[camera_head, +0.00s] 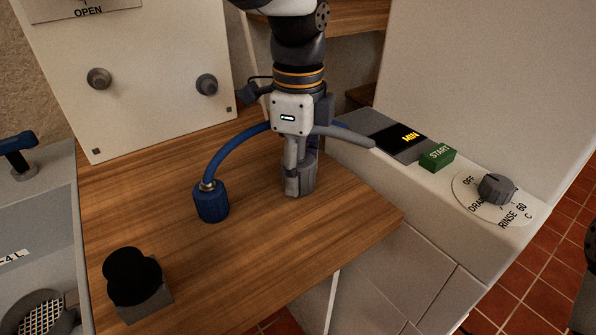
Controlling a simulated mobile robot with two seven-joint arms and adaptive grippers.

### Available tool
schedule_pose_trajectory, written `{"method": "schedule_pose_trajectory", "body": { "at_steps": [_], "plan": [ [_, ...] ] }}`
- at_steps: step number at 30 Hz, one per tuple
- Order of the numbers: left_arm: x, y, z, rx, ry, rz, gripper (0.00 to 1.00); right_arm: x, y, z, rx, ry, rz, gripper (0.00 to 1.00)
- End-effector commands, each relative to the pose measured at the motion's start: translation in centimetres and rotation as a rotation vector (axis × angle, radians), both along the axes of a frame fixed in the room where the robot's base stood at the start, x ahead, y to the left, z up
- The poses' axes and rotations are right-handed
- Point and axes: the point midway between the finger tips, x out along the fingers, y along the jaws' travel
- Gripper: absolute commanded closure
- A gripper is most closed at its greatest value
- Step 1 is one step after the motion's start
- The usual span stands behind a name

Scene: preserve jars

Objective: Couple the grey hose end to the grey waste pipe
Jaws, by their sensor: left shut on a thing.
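My left gripper (298,190) comes down from the top over the wooden worktop and is shut on a grey hose end (306,178), which is partly hidden by the fingers. Two grey round fittings, a left one (99,78) and a right one (207,84), stick out of the white panel. I cannot tell which, if either, is the grey waste pipe.
A black knob-like thing on a grey block (145,303) stands at the worktop's (240,265) front left. A white appliance with a green START button (437,158) and a grey dial (496,188) is at right. The worktop's front middle is clear.

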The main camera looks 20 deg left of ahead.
Motion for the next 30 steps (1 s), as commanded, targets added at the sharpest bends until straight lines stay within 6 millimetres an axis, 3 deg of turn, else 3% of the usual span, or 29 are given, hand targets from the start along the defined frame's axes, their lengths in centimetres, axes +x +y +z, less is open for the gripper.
{"method": "schedule_pose_trajectory", "body": {
  "at_steps": [3,10,15,21,30],
  "plan": [
    [0.0,0.0,2.7,-0.002,-0.009,0.001,0.84,0.3,0.0,0.3,0.0,-0.01,0.0,0.6],
    [-5.7,-1.4,9.6,0.0,-0.022,-0.001,0.84,2.6,0.0,2.4,0.0,-0.098,0.0,0.6],
    [-10.4,-2.7,10.6,-0.009,0.005,-0.004,0.84,2.7,0.0,2.4,0.0,-0.098,0.0,0.6],
    [-12.9,-3.4,11.7,-0.004,0.003,-0.002,0.84,2.5,0.0,2.3,0.0,-0.092,0.0,0.6],
    [-13.6,-3.5,12.1,0.0,-0.001,0.001,0.84,2.5,0.0,2.4,0.0,-0.094,0.0,0.6]
  ]
}}
